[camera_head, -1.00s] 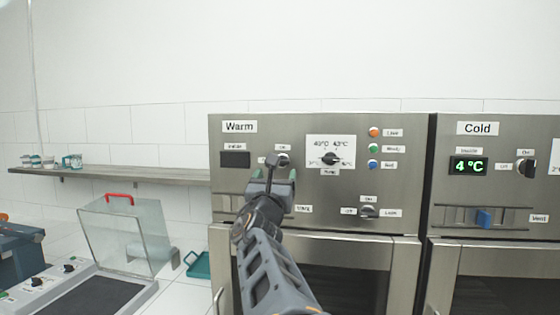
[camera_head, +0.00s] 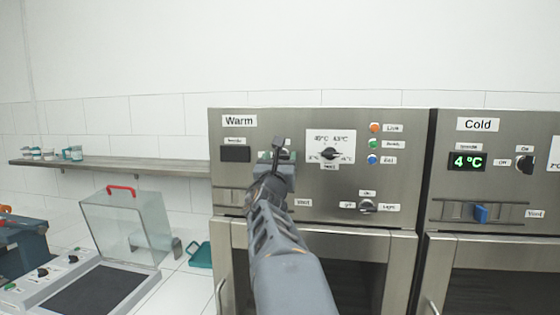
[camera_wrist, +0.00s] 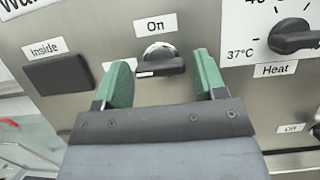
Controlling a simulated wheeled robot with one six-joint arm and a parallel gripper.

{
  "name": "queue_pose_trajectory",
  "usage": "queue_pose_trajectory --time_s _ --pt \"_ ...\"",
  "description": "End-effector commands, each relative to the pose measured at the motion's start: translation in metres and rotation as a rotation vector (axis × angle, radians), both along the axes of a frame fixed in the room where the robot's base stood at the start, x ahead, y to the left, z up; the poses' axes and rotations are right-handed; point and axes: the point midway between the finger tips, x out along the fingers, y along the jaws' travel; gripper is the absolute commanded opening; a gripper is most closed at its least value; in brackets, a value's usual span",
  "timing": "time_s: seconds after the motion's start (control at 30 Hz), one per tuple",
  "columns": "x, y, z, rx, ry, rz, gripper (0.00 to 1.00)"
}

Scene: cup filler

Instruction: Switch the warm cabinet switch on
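The warm cabinet (camera_head: 225,180) has a steel front with a "Warm" label at its upper left. Its switch (camera_wrist: 160,64) is a black knob on a pale round base, below the "On" label (camera_wrist: 155,24) in the wrist view. The knob's bar lies about level there. My gripper (camera_wrist: 162,62) is open, with one green finger on each side of the knob and a gap to it on both sides. In the head view my gripper (camera_head: 281,155) covers the switch.
The dark "Inside" display (camera_wrist: 58,74) is blank, left of the switch. The heat knob (camera_head: 330,153) is to the right, with three coloured lamps beyond it. The light knob (camera_head: 368,207) is lower right. The cold cabinet (camera_head: 500,185) stands at the right, its display reading 4 °C.

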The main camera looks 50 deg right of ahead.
Motion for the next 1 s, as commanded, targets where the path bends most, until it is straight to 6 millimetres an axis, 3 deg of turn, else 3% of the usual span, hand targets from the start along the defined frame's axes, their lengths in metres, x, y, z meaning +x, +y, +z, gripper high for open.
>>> queue_pose_trajectory --time_s 0.37,0.67,1.0 --pt "0.0000 0.0002 0.0000 0.000 0.000 0.000 0.28" --pt "0.0008 0.0007 -0.0019 0.025 -0.040 0.002 0.27" --pt "0.0024 0.0016 -0.0034 0.160 -0.259 0.003 0.27"
